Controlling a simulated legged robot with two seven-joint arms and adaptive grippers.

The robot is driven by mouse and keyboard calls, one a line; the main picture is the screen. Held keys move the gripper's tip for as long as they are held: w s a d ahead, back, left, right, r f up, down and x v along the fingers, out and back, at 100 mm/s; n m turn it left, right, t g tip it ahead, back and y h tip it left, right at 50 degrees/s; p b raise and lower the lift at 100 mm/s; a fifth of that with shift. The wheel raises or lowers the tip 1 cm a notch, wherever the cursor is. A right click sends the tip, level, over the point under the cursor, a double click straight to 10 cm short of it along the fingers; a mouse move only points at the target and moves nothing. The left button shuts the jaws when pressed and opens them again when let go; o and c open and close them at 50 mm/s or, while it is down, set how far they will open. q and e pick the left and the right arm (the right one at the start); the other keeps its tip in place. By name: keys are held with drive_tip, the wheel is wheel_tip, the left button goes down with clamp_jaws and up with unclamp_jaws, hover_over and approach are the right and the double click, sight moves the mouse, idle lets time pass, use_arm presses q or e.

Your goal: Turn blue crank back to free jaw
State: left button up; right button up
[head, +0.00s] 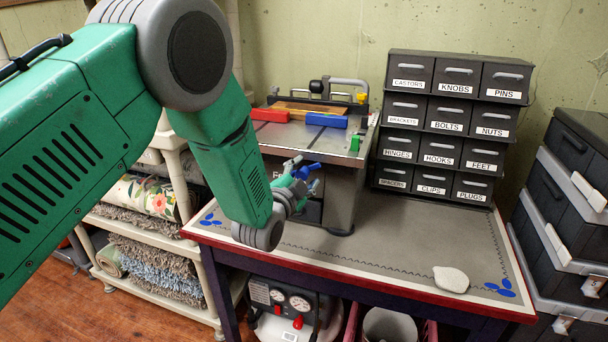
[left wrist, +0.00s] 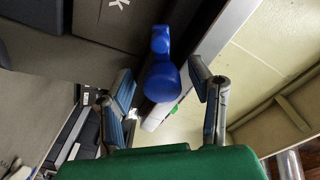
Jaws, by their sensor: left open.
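The blue crank (head: 308,170) is on the front of the grey bench machine (head: 344,195), partly hidden behind my left gripper (head: 300,178). In the left wrist view the blue crank (left wrist: 162,78) lies between the two spread fingers of my left gripper (left wrist: 160,88), with gaps on both sides. The gripper is open and holds nothing. On the machine's top are a red block (head: 270,115) and a blue block (head: 326,120). I cannot tell which part is the jaw. My right gripper is not in view.
The machine stands on a red-edged workbench (head: 400,235). A labelled drawer cabinet (head: 446,125) stands right of it, close by. A pale flat stone-like object (head: 451,279) lies at the front right. A shelf with rolled rugs (head: 150,200) stands at the left.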

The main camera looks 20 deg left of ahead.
use_arm(q)
drive_tip(key=shift+d, duration=0.1)
drive_tip(key=c, duration=1.1)
drive_tip(key=shift+a+f, duration=0.1)
drive_tip(key=shift+a, duration=0.2)
clamp_jaws()
drive_tip(key=shift+f+n, duration=0.1)
drive_tip(key=shift+n, duration=0.2)
